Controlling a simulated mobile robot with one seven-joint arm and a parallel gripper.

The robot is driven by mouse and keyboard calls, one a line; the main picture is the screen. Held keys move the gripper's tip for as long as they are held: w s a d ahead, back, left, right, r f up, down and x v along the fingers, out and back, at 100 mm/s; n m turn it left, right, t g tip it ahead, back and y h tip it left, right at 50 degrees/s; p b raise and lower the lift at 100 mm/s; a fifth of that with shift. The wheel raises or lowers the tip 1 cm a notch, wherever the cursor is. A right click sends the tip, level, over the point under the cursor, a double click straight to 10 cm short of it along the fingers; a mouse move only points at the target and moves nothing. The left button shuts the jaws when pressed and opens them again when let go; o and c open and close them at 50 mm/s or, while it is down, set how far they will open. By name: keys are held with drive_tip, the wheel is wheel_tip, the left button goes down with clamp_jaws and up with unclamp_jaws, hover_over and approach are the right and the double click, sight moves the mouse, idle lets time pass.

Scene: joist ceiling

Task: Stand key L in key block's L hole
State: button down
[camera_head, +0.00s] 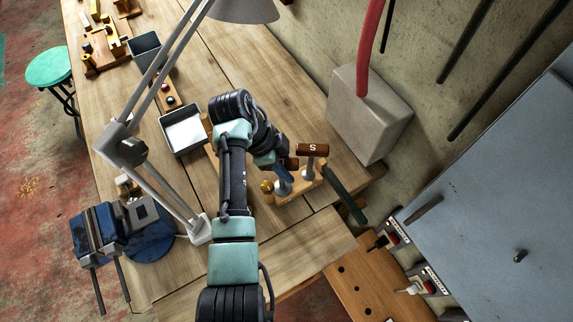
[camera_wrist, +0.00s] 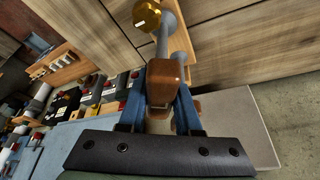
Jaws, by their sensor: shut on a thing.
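My gripper (camera_head: 281,178) has blue fingers and is shut on a brown-handled key, taken to be key L (camera_wrist: 166,82); its letter is not readable. The fingers close on both sides of the handle in the wrist view (camera_wrist: 160,100). The key block (camera_head: 292,192) is a pale wooden block on the bench, just under and beside my gripper. Key S (camera_head: 312,149), with a brown handle and grey shank, stands upright in it to the right of my gripper. The lower end of the held key is hidden, so I cannot tell whether it is in a hole.
A brass knob (camera_head: 267,187) stands just left of my gripper. A grey box (camera_head: 368,115) is behind, a lamp arm (camera_head: 160,75) and blue vise (camera_head: 105,232) are to the left. A dark green bar (camera_head: 343,193) is at right.

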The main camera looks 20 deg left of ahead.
drive_tip(key=shift+f, duration=0.3)
drive_tip(key=c, duration=0.5)
unclamp_jaws()
drive_tip(key=b+v, duration=0.2)
drive_tip(key=v, duration=0.5)
wheel_tip(320, 180, up, 5)
drive_tip(key=p, duration=0.4)
drive_tip(key=shift+a+f, duration=0.1)
drive_tip(key=shift+f, duration=0.1)
drive_tip(key=shift+f, duration=0.1)
